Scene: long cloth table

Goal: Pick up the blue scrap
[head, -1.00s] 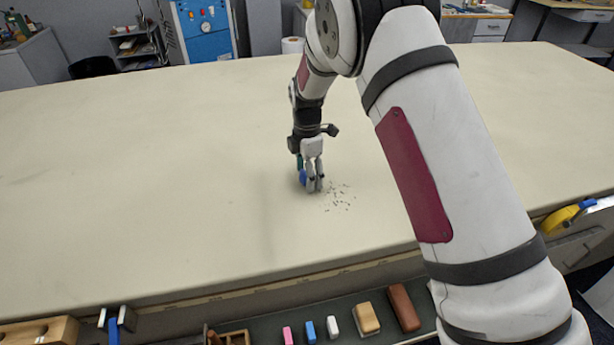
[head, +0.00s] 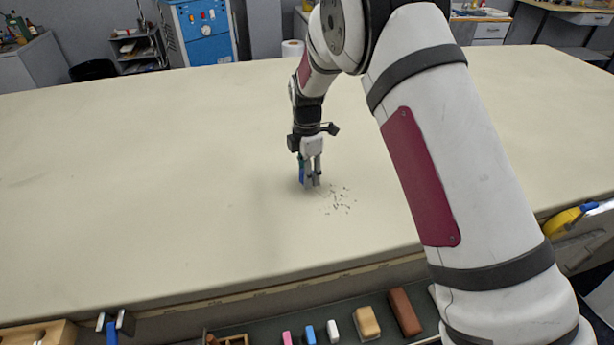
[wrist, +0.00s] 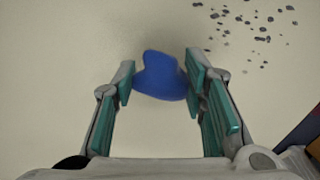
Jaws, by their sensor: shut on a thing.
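The blue scrap (wrist: 160,76) is a small flat irregular piece between the two fingertips in the wrist view. My gripper (wrist: 160,85) has its teal-padded fingers shut on it, one finger at each side. In the head view, my gripper (head: 310,183) points down at the cream table, left of the dark crumbs. A bit of blue shows at its left finger there. I cannot tell whether the scrap touches the cloth.
Dark crumbs (head: 340,199) lie scattered on the table (head: 150,180) just right of my gripper. A tray (head: 265,334) along the near edge holds pink, blue, white, tan and brown blocks. The table's left side is clear.

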